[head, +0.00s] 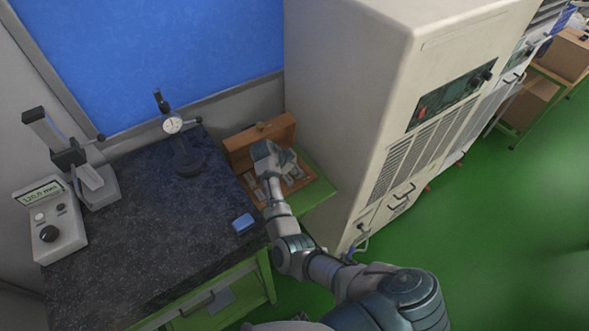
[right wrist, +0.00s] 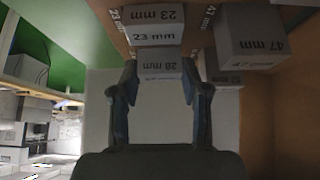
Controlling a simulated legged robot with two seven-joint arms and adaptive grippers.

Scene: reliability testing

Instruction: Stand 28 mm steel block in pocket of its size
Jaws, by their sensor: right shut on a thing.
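The 28 mm steel block (right wrist: 160,66) is between the two fingers of my right gripper (right wrist: 160,80) in the right wrist view, its label upside down there. My right gripper is shut on it. In the head view my right gripper (head: 266,160) is over the open wooden case (head: 240,160), and its hand hides part of the inside. The pocket of the 28 mm size is not clear in either view, and I cannot tell whether the block is seated. My left gripper is not in view.
A block marked 23 mm (right wrist: 155,35) and a larger one marked 47 mm (right wrist: 250,38) stand close to the held block. The granite table (head: 150,240) carries a dial gauge stand (head: 185,155), a blue block (head: 243,223) and a readout box (head: 52,222). A tall cabinet (head: 350,90) stands right.

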